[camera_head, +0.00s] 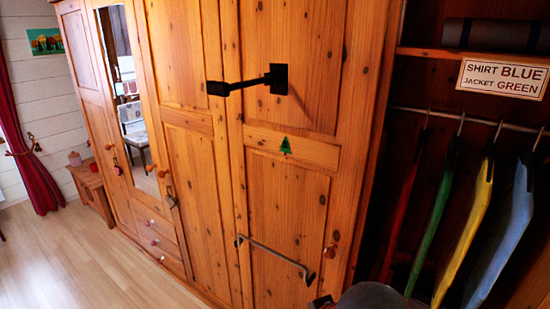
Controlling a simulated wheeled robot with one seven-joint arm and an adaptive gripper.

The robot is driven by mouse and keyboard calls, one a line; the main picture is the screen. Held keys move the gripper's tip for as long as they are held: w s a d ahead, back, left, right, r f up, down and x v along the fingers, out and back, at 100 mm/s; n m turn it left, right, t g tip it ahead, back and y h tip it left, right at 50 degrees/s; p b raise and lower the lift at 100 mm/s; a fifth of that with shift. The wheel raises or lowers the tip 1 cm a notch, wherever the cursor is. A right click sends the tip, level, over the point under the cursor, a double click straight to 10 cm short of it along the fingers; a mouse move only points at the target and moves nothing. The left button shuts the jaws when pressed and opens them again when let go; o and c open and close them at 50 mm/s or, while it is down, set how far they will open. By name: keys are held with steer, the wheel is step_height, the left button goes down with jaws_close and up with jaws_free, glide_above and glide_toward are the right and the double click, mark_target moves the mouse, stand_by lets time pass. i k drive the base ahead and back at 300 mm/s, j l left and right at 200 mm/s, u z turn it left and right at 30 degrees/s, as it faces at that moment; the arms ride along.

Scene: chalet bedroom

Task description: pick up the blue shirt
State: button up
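A blue garment (505,235) hangs at the far right of the open wardrobe section, seen edge-on. It hangs from a dark hanger on the rail (470,119). To its left hang a yellow garment (464,240), a green garment (431,225) and a red garment (400,215), each apart from the others. A sign (503,78) above the rail reads "SHIRT BLUE, JACKET GREEN". The lower end of the blue garment is near the picture's bottom edge. My gripper's fingers are not visible. A dark rounded shape at the bottom edge may be part of my arm.
Closed wooden wardrobe doors (285,200) fill the middle, with a protruding black bracket (248,84) and a lower metal bar (276,256). A shelf (450,54) above the rail holds a dark roll (495,35). Clear wooden floor (75,265) lies at left.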

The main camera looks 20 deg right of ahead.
mark_target(510, 212)
steer(key=z, duration=2.15)
